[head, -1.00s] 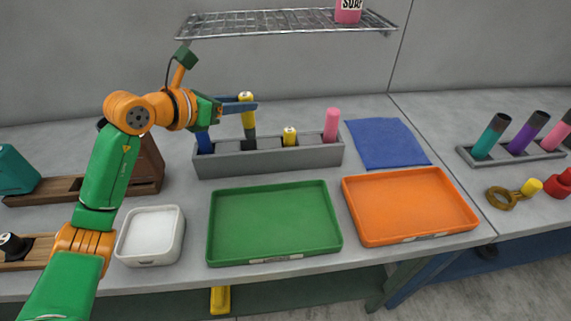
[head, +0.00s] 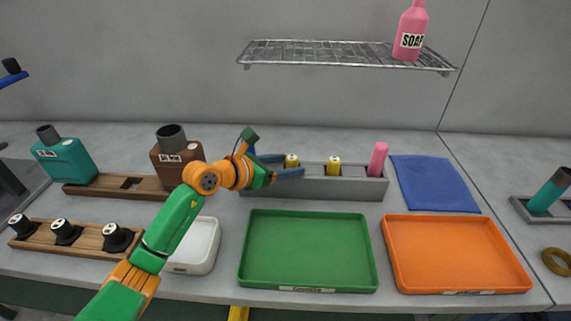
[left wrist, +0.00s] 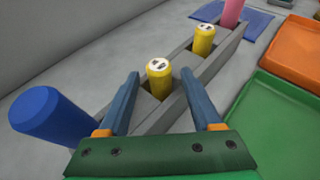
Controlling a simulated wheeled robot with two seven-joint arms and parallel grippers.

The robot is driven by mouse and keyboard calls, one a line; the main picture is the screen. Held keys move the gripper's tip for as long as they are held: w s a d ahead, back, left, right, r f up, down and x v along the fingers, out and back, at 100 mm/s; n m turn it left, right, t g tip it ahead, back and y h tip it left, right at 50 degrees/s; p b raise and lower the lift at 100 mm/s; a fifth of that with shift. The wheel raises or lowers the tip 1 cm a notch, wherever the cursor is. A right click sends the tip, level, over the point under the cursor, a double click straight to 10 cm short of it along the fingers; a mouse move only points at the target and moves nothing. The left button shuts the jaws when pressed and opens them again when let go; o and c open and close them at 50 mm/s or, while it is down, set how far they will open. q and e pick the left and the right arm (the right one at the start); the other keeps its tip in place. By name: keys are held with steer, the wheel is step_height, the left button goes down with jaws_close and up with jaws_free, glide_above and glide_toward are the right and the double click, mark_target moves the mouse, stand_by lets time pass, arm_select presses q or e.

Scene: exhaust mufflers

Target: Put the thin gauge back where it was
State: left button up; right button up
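A grey slotted rack (head: 345,189) stands at the back of the table. A yellow-topped gauge (head: 292,160) sits upright in one of its slots; in the left wrist view the gauge (left wrist: 158,77) is low in the slot. My left gripper (left wrist: 160,88) is open, with one finger on each side of this gauge and gaps between. A second yellow-topped gauge (left wrist: 203,41) stands further along the rack. A pink cylinder (head: 378,160) is at its right end and a blue cylinder (left wrist: 50,122) at the other end. Their lower parts are hidden. My right gripper is not in view.
A green tray (head: 308,287) and an orange tray (head: 460,288) lie in front of the rack. A white bin (head: 193,267), a blue cloth (head: 430,184) and wooden stands with muffler parts are nearby. A wire shelf (head: 340,55) hangs above, holding a soap bottle (head: 410,32).

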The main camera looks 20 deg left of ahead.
arm_select(q)
steer(key=shift+r, duration=0.2)
steer(key=shift+s+a, duration=0.15)
steer(key=shift+s, duration=0.15)
steer(key=b+v, duration=0.2)
steer(key=v, duration=0.9)
steer(key=shift+r+b, duration=0.15)
steer(key=shift+b, duration=0.25)
steer(key=shift+s+a, duration=0.1)
steer(key=shift+s, duration=0.05)
